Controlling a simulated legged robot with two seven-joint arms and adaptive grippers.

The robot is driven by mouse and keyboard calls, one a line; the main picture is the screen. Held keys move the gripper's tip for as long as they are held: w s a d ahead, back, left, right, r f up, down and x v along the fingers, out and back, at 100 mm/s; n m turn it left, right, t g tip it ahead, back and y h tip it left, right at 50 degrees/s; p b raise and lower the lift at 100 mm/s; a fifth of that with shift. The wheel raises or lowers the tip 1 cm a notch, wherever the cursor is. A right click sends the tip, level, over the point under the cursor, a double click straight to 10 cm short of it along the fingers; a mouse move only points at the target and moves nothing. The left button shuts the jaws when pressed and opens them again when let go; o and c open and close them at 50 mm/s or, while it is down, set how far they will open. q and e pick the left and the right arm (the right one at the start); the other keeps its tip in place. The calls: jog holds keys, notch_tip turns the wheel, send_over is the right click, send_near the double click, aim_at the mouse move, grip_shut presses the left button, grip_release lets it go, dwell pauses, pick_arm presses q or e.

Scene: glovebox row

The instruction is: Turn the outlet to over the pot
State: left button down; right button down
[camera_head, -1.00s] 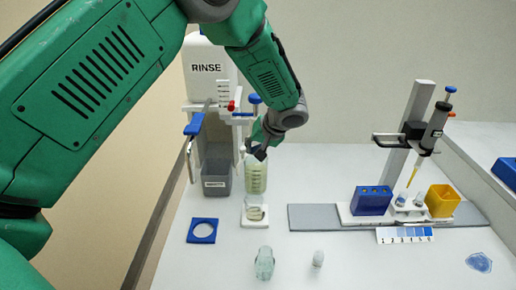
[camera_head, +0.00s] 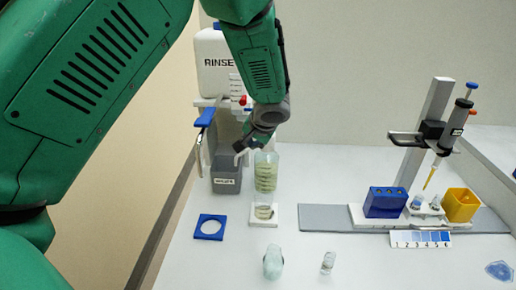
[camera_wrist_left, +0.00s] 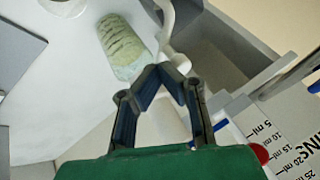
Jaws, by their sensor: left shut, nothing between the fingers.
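The outlet (camera_head: 241,155) is a thin white bent tube in front of the RINSE bottle. Its visible tip shows against the right side of the grey waste bin (camera_head: 226,182), left of the pot. The outlet also shows in the left wrist view (camera_wrist_left: 168,32), between the pot and the bin. The pot (camera_head: 265,172) is a clear upright vessel with greenish marked sides; it also shows in the left wrist view (camera_wrist_left: 122,47). My left gripper (camera_head: 246,146) is shut and empty, close beside the outlet; I cannot tell whether they touch. My right gripper is not in view.
The RINSE bottle (camera_head: 216,76) stands behind. Two small clear vessels stand at the front, one here (camera_head: 273,262). A pipette stand (camera_head: 425,135) and blue block (camera_head: 385,202) are right. The front middle table is mostly clear.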

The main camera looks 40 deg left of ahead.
pick_arm(q)
jog(key=a+m+t, duration=0.1)
jog(key=a+m, duration=0.1)
jog(key=a, duration=0.4)
jog(key=shift+w+r+h, duration=0.2)
jog(key=shift+w+h, duration=0.2)
jog(key=shift+w, duration=0.05)
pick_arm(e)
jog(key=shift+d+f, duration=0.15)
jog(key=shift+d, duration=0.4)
